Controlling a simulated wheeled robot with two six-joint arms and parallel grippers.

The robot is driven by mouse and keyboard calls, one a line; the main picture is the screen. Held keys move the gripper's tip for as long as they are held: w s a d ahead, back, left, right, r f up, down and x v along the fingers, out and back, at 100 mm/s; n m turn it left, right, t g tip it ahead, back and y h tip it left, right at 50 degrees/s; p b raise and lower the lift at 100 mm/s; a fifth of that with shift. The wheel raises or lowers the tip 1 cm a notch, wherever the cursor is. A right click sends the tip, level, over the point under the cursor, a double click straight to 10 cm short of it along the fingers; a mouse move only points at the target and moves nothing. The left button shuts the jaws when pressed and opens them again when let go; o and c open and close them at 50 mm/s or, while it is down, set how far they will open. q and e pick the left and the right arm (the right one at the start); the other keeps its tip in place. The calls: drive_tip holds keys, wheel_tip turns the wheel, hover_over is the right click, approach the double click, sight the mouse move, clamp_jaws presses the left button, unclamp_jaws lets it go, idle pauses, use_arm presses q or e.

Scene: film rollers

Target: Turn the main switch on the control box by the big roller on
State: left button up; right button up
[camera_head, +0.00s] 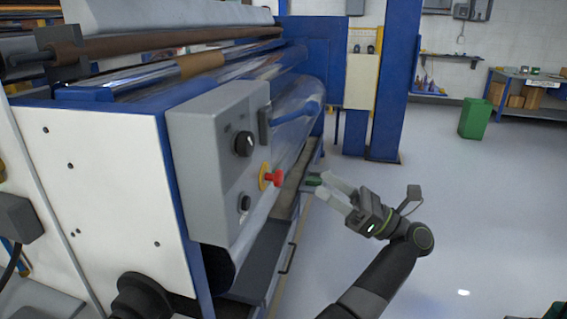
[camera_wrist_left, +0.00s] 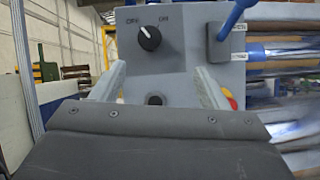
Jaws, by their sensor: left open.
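The grey control box (camera_head: 205,140) is fixed to the end of the roller machine. The main switch (camera_head: 244,143) is a black knob on its upper face; it also shows in the left wrist view (camera_wrist_left: 149,38). Its white mark points up and left, toward the left label, which seems to read OFF; the right one seems to read ON. My left gripper (camera_head: 318,188) is open and empty, right of and below the switch in the head view, apart from the box. In the wrist view its fingers (camera_wrist_left: 162,84) frame the lower panel below the switch. My right gripper is not visible.
A red emergency button (camera_head: 273,178) on a yellow base and a smaller black knob (camera_head: 244,203) sit below the switch. A blue lever (camera_wrist_left: 232,18) stands at the panel's upper right in the wrist view.

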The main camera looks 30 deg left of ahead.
use_arm(q)
drive_tip(key=d+n+g+h, duration=0.1)
drive_tip(key=n+p, duration=0.1)
drive_tip(key=p, duration=0.6)
approach(252, 146)
drive_tip(key=x, duration=0.8)
drive_tip(key=shift+r, duration=0.15)
drive_tip(key=shift+s+a+r, duration=0.1)
drive_tip(key=shift+a+r, duration=0.05)
drive_tip(key=shift+a, duration=0.4)
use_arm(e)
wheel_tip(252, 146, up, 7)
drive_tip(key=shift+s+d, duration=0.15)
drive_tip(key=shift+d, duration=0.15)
use_arm(q)
drive_tip(key=shift+c, duration=0.3)
drive_tip(key=c, duration=0.9)
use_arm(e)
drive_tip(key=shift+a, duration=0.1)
